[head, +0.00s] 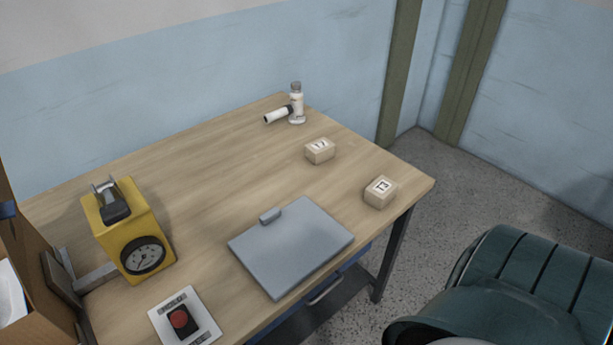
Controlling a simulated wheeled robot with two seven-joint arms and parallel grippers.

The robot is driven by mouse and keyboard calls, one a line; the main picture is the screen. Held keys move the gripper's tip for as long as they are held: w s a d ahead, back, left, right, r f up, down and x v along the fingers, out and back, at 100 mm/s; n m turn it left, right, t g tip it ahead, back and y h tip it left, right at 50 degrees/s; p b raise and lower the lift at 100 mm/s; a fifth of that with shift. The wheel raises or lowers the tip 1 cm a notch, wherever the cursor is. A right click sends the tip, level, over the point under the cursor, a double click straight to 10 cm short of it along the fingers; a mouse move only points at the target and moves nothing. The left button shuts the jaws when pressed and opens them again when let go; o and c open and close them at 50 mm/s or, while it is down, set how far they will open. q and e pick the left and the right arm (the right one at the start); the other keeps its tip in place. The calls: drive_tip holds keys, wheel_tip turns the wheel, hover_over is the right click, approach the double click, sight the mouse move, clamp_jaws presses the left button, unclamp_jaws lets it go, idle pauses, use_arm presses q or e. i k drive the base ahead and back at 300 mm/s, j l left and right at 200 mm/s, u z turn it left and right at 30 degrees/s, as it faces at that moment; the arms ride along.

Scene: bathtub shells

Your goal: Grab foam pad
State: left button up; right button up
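A flat grey pad (291,247) with a small raised tab on its far left edge lies on the wooden table (215,170), near the front edge. It is the only pad-like thing in view; I cannot tell from its surface whether it is foam. Nothing touches or covers it. Neither of my grippers is in view.
A yellow box with a dial (128,230) stands at left, and a red button on a white plate (184,317) at front. A dark green ribbed shell (520,285) stands at right.

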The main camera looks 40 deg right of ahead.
sight(289, 244)
drive_tip(key=l, duration=2.4)
drive_tip(key=u, duration=0.05)
